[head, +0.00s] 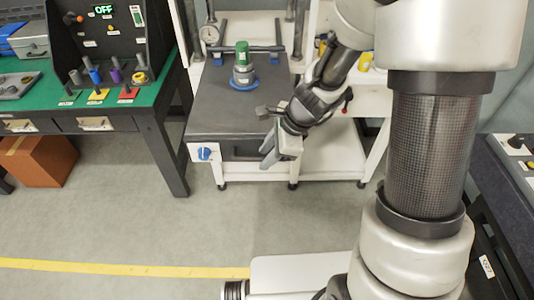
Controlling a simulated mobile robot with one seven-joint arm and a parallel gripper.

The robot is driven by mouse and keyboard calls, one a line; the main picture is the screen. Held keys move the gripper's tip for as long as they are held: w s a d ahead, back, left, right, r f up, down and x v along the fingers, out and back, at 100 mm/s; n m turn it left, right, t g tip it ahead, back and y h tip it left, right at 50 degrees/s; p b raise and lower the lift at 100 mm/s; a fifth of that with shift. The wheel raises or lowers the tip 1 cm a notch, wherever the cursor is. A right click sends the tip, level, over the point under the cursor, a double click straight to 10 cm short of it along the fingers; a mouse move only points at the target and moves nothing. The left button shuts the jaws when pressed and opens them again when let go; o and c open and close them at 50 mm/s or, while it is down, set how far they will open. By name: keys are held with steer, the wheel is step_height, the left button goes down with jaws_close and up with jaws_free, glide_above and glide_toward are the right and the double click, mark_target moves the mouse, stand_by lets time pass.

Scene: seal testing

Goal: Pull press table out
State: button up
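The press table (222,112) is a dark grey slab on a white wheeled frame, upper middle of the head view. A grey cylinder fitting with a green top (243,66) stands on the slab on a blue ring. My gripper (268,160) points down and left at the front right of the table, close to the handle's right end. I cannot tell whether it touches the handle. Its finger gap is not clear.
A green-topped bench (40,98) with a control panel (112,35) stands at the left, a cardboard box (38,160) beneath it. White shelving (335,157) stands right of the press. A dark bench (507,185) lies at the far right. The floor in front is clear, with a yellow line (120,268).

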steer(key=p+v, duration=0.4)
steer(key=v, duration=1.3)
steer(key=shift+r, duration=0.2)
steer(key=s+d+r+n+t+h+p, duration=0.1)
steer(key=s+d+r+n+h+p, duration=0.1)
steer(key=s+r+n, duration=0.4)
steer(key=s+d+r+n+t+h+p, duration=0.2)
steer(key=s+r+n, duration=0.4)
steer(key=r+n, duration=0.4)
steer(key=shift+s+d+r+n+p, duration=0.2)
steer(key=shift+d+r+n+p, duration=0.1)
steer(key=shift+n+p, duration=0.3)
